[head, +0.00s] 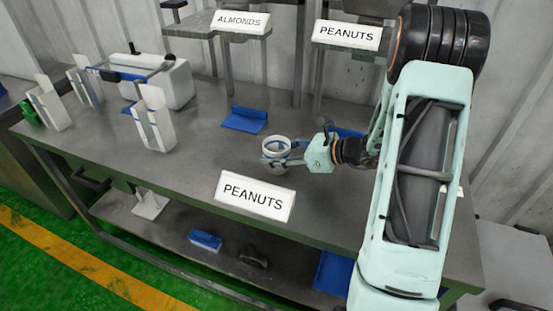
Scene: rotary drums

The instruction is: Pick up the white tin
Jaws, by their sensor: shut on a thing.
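The white tin (277,145) is a small round open-topped can with a white rim, near the middle of the grey workbench (200,165). My gripper (277,157) reaches in from the right and is shut on the tin, with its fingers around the tin's side. The tin looks roughly upright. The fingers hide part of its lower side, and I cannot tell whether its base touches the bench top.
A blue scoop-like piece (245,119) lies behind the tin. White upright holders (153,118) and a white machine (165,80) stand at the left. A PEANUTS sign (255,196) is at the front edge. Bare bench lies left of the tin.

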